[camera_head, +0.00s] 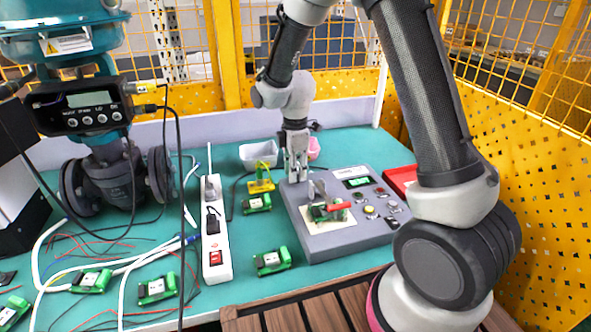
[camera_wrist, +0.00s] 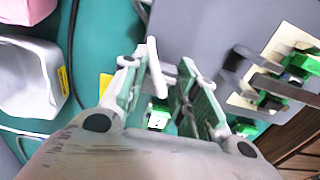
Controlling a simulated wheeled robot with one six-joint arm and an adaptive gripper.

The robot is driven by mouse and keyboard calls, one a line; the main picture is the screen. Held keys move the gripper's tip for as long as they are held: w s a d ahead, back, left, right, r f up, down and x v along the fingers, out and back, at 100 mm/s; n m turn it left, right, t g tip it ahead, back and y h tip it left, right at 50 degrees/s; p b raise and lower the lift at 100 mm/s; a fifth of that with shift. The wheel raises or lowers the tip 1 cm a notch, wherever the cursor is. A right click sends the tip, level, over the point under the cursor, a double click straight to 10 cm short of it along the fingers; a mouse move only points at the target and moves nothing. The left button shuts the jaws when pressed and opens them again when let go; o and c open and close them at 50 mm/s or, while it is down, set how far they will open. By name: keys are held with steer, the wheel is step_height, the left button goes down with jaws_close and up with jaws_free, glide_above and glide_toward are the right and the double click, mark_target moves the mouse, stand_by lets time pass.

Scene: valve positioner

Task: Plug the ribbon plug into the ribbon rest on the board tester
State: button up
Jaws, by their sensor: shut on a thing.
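The board tester (camera_head: 310,243) is a grey sloped box on the green bench, with a small display, buttons and a red-handled clamp over a green board. My gripper (camera_head: 298,178) points down at the tester's far left corner. In the wrist view my gripper (camera_wrist: 158,92) has both fingers around a small pale, rod-like piece (camera_wrist: 155,68), likely the ribbon plug. The tester (camera_wrist: 205,25) fills the upper right there. I cannot make out the ribbon rest clearly; the fingers may cover it.
A yellow stand (camera_head: 261,186) and a green board (camera_head: 257,203) lie left of my gripper. A white bin (camera_head: 258,154) stands behind. A red tray (camera_head: 400,177) is right of the tester.

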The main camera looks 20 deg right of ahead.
steer(key=o, duration=0.9)
steer(key=shift+o, duration=1.4)
steer(key=shift+r, duration=3.5)
